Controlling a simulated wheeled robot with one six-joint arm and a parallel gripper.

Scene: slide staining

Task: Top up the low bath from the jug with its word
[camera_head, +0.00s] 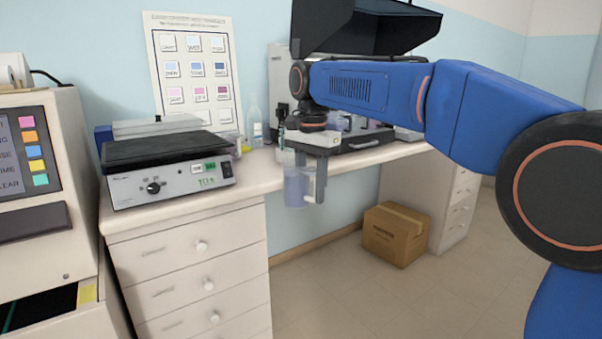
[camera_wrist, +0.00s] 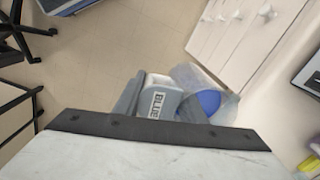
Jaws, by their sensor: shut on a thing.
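My gripper (camera_head: 314,178) is shut on a clear jug (camera_head: 296,188) with bluish liquid. It holds the jug out in front of the bench edge, above the floor. In the wrist view the jug (camera_wrist: 222,88) lies beyond the grey fingers, with blue liquid inside. A label (camera_wrist: 158,103) beside it appears to read BLUE. In the head view the jug looks roughly upright. A dark-edged unit (camera_head: 368,138) with purplish contents stands on the bench behind my wrist, partly hidden. I cannot make out a low bath.
A grey device (camera_head: 170,178) with a dark top sits on the bench at left, and a cream machine (camera_head: 52,215) stands at far left. A cardboard box (camera_head: 396,234) is on the otherwise open floor.

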